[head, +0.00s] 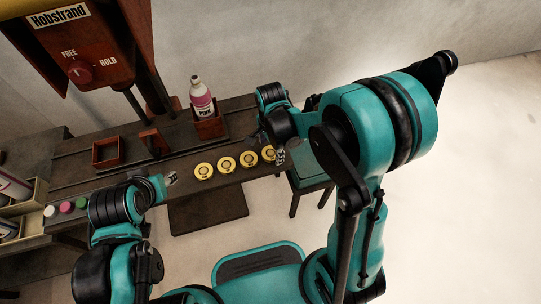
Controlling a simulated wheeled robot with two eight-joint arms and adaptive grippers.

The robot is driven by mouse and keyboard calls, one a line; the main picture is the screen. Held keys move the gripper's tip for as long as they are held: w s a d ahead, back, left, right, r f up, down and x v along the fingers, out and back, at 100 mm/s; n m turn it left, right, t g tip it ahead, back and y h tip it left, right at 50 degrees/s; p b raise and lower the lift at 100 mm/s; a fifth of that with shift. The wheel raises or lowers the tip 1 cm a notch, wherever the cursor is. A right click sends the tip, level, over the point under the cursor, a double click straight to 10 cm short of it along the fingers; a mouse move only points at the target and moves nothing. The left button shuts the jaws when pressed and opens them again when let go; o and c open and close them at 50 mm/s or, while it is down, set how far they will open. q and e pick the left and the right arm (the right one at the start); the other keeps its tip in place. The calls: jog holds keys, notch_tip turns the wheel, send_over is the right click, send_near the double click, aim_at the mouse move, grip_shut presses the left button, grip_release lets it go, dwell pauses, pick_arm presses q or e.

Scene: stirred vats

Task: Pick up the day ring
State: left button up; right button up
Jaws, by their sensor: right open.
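Several yellow round pieces with dark ring-like marks (226,164) lie in a row along the front edge of the dark bench. Their marks are too small to read, so I cannot tell which is the day ring. My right gripper (280,157) is open beside the rightmost yellow piece (267,153) and partly covers it. I cannot tell whether they touch. My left gripper (172,179) is at the bench front, left of the row. Its fingers are too small to show whether it is open or shut.
A bottle with a pink label (201,101) stands in a brown holder (208,128). An empty square frame (107,153) lies at left. A red machine (84,50) with a FREE/HOLD knob rises behind. Coloured caps (66,207) sit at the bench's left end.

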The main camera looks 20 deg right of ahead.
jog(key=shift+f, duration=0.45)
jog(key=shift+r, duration=0.1)
jog(key=c, duration=0.9)
jog(key=shift+o, duration=0.2)
